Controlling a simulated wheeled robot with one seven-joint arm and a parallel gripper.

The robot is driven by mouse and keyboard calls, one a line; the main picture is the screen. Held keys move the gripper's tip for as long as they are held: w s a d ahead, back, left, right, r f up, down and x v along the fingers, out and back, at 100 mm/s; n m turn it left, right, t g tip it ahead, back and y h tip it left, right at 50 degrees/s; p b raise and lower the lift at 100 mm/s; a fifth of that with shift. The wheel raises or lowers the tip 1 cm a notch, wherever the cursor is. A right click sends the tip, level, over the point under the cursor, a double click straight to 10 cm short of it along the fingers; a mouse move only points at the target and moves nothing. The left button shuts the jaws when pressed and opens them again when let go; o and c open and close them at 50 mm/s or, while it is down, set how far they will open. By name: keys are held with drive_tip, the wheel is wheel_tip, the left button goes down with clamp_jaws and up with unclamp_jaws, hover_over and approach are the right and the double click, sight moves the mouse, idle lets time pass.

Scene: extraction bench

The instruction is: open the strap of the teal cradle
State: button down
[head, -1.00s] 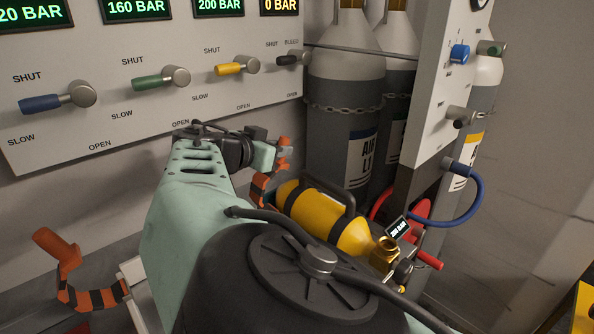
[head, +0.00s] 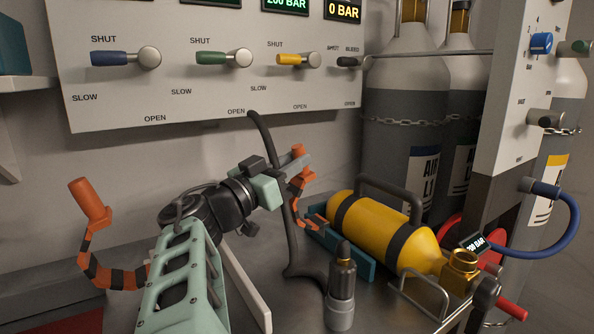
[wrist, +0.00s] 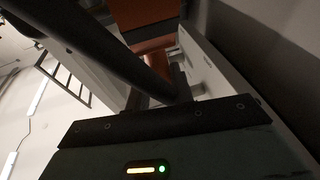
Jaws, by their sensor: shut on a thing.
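The teal cradle (head: 362,262) stands on the bench and holds a yellow cylinder (head: 372,222). Its orange strap (head: 303,184) with black stripes rises in bends from the cradle's left end. The strap stands up to the left of the cylinder and does not cross its top. My gripper (head: 285,172) is shut on the strap near its orange end tab (head: 298,151). My fingers hide part of the strap. In the wrist view, an orange piece of it (wrist: 155,45) shows beyond the gripper.
A black hose (head: 288,215) runs close behind my gripper to a nozzle-like fitting (head: 341,295). A second orange strap (head: 90,205) stands at the left. The valve panel (head: 200,85) is behind, grey cylinders (head: 410,110) at the back right. A blue hose (head: 572,225) hangs at the right.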

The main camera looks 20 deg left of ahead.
drive_tip(key=shift+f, duration=0.1)
idle(0.3)
drive_tip(key=c, duration=1.2)
unclamp_jaws()
drive_tip(key=shift+c, duration=0.2)
drive_tip(key=shift+s+a, duration=0.1)
drive_tip(key=shift+s, duration=0.05)
drive_tip(key=v, duration=1.1)
drive_tip(key=shift+s+a+f, duration=0.15)
drive_tip(key=shift+s+f, duration=0.05)
drive_tip(key=shift+s, duration=0.1)
